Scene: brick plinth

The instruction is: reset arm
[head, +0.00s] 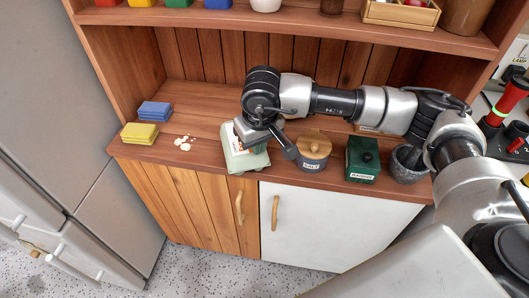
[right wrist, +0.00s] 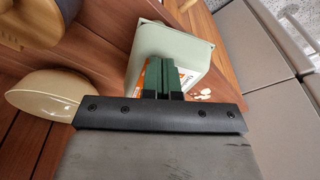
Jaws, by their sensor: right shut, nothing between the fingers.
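My right arm reaches in from the right over the wooden counter. My right gripper (head: 243,138) is just above a pale green container (head: 246,162) near the counter's front edge. The right wrist view shows its two green fingers (right wrist: 162,76) together with nothing between them. The pale green container (right wrist: 150,42) with an orange and white label is just beyond the fingertips there. I cannot tell whether they touch it. My left gripper is not in view.
Right of the container stand a salt jar (head: 313,152), a green canister (head: 361,160) and a grey mortar (head: 405,166). Blue (head: 154,110) and yellow (head: 139,132) stacks lie left. A beige bowl (right wrist: 45,96) is close in the wrist view. A shelf (head: 200,17) runs above.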

